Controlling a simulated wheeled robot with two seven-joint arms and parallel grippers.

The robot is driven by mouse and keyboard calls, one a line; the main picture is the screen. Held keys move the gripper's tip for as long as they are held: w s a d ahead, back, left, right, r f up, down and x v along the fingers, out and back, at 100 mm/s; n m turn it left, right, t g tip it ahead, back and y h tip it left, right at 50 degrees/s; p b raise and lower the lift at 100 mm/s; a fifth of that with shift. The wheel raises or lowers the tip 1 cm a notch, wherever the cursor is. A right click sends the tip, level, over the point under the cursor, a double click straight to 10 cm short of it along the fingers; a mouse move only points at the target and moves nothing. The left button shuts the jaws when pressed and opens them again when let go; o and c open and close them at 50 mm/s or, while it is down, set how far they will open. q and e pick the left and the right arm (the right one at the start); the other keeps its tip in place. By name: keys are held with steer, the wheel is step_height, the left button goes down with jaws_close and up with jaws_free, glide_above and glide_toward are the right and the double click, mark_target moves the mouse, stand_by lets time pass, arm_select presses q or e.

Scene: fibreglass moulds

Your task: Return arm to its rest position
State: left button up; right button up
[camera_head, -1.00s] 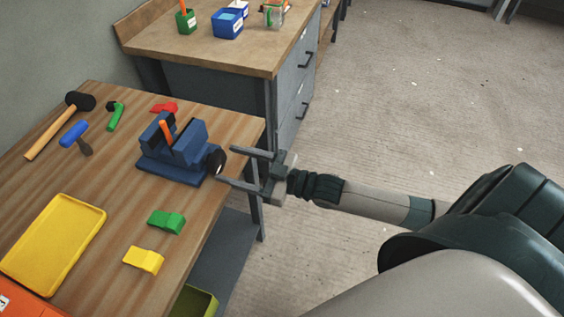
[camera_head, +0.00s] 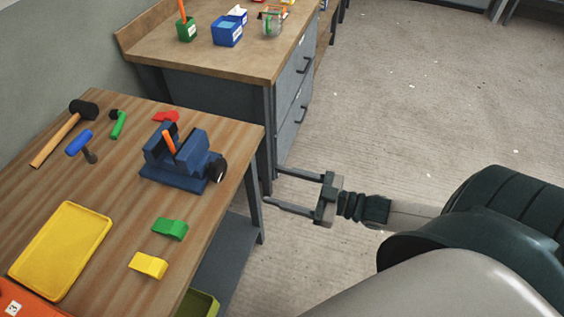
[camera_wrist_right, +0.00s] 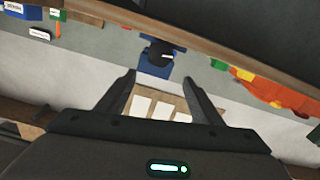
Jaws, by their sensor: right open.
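My right gripper (camera_head: 285,190) is open and empty. In the head view it hangs over the floor just off the right edge of the wooden workbench (camera_head: 205,235), clear of the blue vise (camera_head: 184,162). An orange object (camera_head: 169,142) stands in the vise jaws. In the right wrist view, my right gripper (camera_wrist_right: 160,92) has its two fingers spread with nothing between them. The blue vise (camera_wrist_right: 157,60) shows beyond the fingertips. My left gripper is not in view.
The bench holds a mallet (camera_head: 70,132), a blue-headed tool (camera_head: 80,145), green (camera_head: 170,229) and yellow (camera_head: 149,265) blocks, and a yellow tray (camera_head: 62,250). A drawer cabinet (camera_head: 292,100) stands behind. The floor (camera_head: 430,110) to the right is open.

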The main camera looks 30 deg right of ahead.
steer(key=shift+f, duration=0.1)
stand_by(0.5)
steer(key=w+d+f+m+h, duration=0.1)
steer(key=d+f+m+h, duration=0.4)
steer(key=f, duration=1.2)
steer(key=s+d+f+g+h, duration=0.2)
steer(key=s+d+f, duration=0.15)
steer(key=f, duration=0.65)
steer(key=s+d+f+g+h, duration=0.2)
steer(key=s+d+f, duration=0.15)
steer(key=f, duration=0.55)
steer(key=s+a+f+m+g+h, duration=0.1)
steer(key=s+a+f+g, duration=0.1)
steer(key=s+f, duration=0.6)
steer(key=s+a+f+m+g+h, duration=0.1)
steer(key=s+a+f+g, duration=0.15)
steer(key=s+f, duration=0.45)
steer(key=s+a+f+g, duration=0.2)
steer(key=s+a+f, duration=0.1)
steer(key=s, duration=0.5)
steer(key=s+a+f+g, duration=0.2)
steer(key=s+a+f, duration=0.2)
steer(key=s, duration=0.4)
steer(key=shift+s+a+g, duration=0.3)
steer(key=shift+a+g, duration=0.05)
steer(key=shift+a, duration=0.15)
